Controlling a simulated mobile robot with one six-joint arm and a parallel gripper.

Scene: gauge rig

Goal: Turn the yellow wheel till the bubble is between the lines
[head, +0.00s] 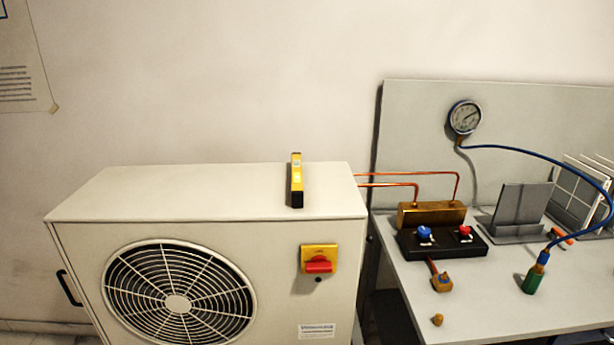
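The nearest yellow part is a square plate with a red rotary handle (319,265) on the unit's front. My gripper is not in view.
Copper pipes (415,185) run from the unit to a brass manifold (432,215) with blue and red knobs on the grey bench (480,307). A gauge (464,117) hangs on the back panel. A blue hose (560,153) leads to a green-and-blue fitting (535,275). The unit's top is otherwise clear.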

